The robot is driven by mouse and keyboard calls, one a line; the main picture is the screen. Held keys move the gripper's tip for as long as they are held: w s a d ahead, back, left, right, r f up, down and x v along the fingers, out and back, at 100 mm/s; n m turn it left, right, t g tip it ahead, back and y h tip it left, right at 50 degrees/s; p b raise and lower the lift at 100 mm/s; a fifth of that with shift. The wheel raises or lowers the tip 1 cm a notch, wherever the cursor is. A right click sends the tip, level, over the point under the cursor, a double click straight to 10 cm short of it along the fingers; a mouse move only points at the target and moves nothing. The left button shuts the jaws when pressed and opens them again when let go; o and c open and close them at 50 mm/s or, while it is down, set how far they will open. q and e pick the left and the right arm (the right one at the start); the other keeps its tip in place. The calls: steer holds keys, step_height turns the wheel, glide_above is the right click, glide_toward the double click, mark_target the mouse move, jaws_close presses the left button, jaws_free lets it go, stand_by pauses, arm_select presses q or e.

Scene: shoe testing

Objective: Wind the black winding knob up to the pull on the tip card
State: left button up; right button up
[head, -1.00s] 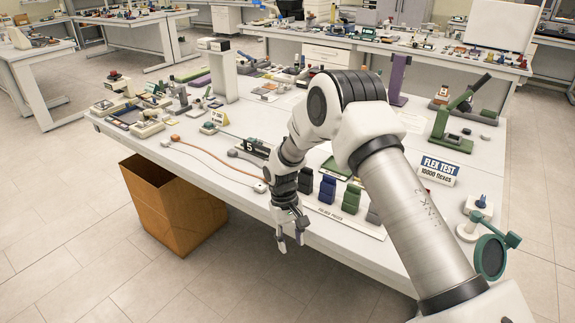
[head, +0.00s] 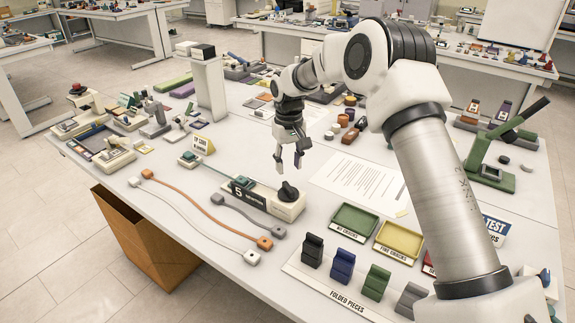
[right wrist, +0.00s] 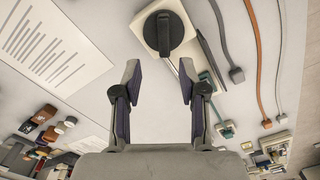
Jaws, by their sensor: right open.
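The black winding knob (head: 288,191) sits on a cream block (head: 290,208) near the table's middle; it also shows in the right wrist view (right wrist: 163,33). My right gripper (head: 289,160) is open and empty, above and slightly behind the knob, pointing down. In the right wrist view the knob lies ahead of the fingertips (right wrist: 159,75), apart from them. A small yellow card (head: 202,145), its print too small to read, stands behind a green clamp (head: 190,158); I cannot tell surely that it is the tip card. My left gripper is not in view.
A black sign with a white 5 (head: 246,195) stands left of the knob. Grey and orange straps (head: 206,210) lie at left. A printed sheet (head: 360,184) and a green tray (head: 354,220) are at right. Folded pieces (head: 342,266) line the front edge.

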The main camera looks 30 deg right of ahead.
mark_target(289, 187)
steer(key=shift+w+d+f, duration=0.1)
steer(key=shift+f, duration=0.15)
steer(key=s+a+f, duration=0.1)
steer(key=s+f+p, duration=0.1)
steer(key=shift+a+f, duration=0.3)
steer(key=shift+a, duration=0.05)
steer(key=f, duration=0.2)
steer(key=w+d+f+p, duration=0.1)
steer(key=f, duration=0.1)
steer(key=shift+s+a+r, duration=0.1)
steer(key=shift+s+r, duration=0.05)
steer(key=shift+s+a+r, duration=0.1)
steer(key=shift+a+r, duration=0.05)
steer(key=c, duration=0.4)
jaws_close()
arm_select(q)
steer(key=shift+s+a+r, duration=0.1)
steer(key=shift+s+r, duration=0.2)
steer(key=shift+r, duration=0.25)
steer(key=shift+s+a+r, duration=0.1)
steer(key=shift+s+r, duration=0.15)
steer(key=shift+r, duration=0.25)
